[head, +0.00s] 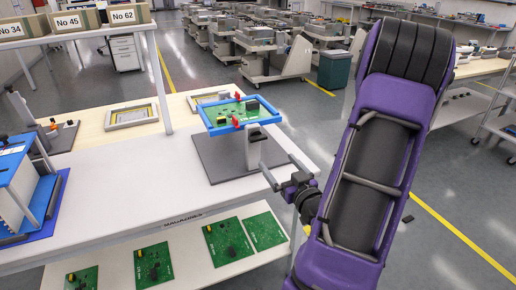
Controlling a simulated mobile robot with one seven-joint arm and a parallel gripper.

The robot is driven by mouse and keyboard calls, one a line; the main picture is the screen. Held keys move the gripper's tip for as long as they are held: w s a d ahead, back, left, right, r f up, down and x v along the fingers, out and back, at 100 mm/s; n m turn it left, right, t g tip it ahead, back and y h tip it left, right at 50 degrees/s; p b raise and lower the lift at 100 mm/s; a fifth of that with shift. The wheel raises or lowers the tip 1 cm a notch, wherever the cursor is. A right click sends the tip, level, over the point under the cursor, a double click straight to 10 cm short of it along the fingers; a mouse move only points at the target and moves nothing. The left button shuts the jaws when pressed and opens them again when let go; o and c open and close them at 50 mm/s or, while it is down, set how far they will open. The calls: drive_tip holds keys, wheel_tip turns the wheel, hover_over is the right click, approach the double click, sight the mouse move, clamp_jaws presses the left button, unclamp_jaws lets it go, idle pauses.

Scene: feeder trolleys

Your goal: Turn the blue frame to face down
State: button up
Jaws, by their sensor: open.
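The blue frame (273,121) sits on top of a grey post on a dark base plate (209,165) at the right end of the white bench. It lies roughly level and holds a green circuit board (228,114). The board's side with black components shows upward, and two red clips (236,122) show at the frame's long sides. My gripper (278,163) is in front of and below the frame's right part, beside the post. Its fingers are spread, with nothing seen between them. It appears apart from the frame; the exact gap cannot be told.
Several green boards (228,241) lie on the lower shelf in front. A blue fixture (22,190) stands at the left. Grey trays (131,115) lie behind. A shelf with numbered boxes (122,15) and its upright (160,82) stand left of the frame.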

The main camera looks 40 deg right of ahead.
sight(259, 140)
drive_tip(key=b+x, duration=0.1)
drive_tip(key=x, duration=1.3)
drive_tip(key=shift+w+d+b, duration=0.15)
drive_tip(key=shift+w+b, duration=0.2)
drive_tip(key=shift+b, duration=0.05)
clamp_jaws()
